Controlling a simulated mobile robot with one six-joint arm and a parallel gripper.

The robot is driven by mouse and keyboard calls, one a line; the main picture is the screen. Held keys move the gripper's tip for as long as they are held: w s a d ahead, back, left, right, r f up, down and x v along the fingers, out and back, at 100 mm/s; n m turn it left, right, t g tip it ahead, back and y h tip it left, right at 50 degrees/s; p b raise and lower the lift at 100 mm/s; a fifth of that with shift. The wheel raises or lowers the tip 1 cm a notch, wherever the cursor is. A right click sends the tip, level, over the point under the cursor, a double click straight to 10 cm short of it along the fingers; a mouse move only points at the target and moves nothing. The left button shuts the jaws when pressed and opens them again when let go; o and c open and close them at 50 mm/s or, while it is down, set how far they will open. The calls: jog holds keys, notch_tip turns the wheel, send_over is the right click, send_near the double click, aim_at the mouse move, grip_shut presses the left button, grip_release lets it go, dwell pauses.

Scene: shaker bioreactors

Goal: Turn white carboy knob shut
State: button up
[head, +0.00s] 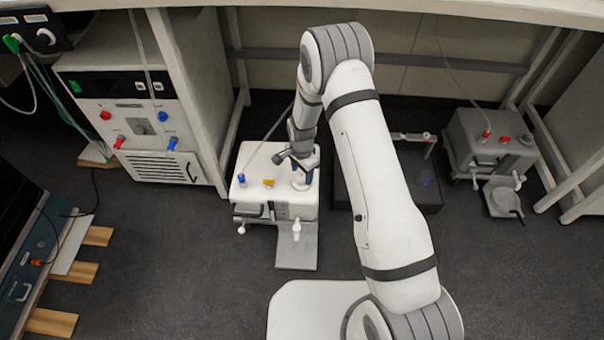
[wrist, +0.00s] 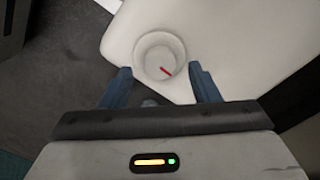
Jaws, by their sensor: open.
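The white carboy (head: 252,162) stands on the floor under the bench in the head view, with blue and yellow fittings on top. In the wrist view its white round knob (wrist: 150,47) has a red mark pointing toward the lower right. My gripper (wrist: 162,74) is open, one blue finger on each side of the knob's near edge. The knob lies mostly beyond the fingertips, and I cannot tell whether they touch it. In the head view my gripper (head: 302,176) is over the carboy's right top corner and partly hides the knob.
A dark tray (head: 425,190) sits close to the right of the carboy. A grey carboy (head: 490,142) with red fittings stands farther right. A control cabinet (head: 135,110) is at the left. The bench top (head: 480,8) overhangs behind. Open floor lies to the front left.

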notch_tip(320, 180, up, 6)
jog(key=shift+f+p, duration=0.1)
jog(key=shift+p, duration=0.6)
notch_tip(320, 180, up, 19)
jog(key=n+p, duration=0.2)
jog(key=p, duration=0.5)
send_over(302, 177)
jog(key=s+d, duration=0.2)
jog(key=d, duration=0.2)
jog(key=s+d+r+n+t+p, duration=0.1)
jog(key=s+d+r+p, duration=0.15)
jog(key=r, duration=0.55)
jog(key=s+d+r+n+p, duration=0.1)
jog(key=d+r+p, duration=0.15)
jog(key=r, duration=0.45)
jog(key=s+d+r+n+p, duration=0.2)
jog(key=s+d+r+p, duration=0.2)
jog(key=s+r+p, duration=0.3)
jog(key=s+d+r+n+t+p, duration=0.1)
jog(key=s+d+r+n+p, duration=0.2)
jog(key=s+r+p, duration=0.5)
jog(key=s+r, duration=0.6)
jog(key=r, duration=0.6)
jog(key=shift+d+r+n+t, duration=0.25)
jog(key=shift+d+n+t, duration=0.05)
jog(key=shift+d, duration=0.05)
jog(key=shift+c, duration=0.5)
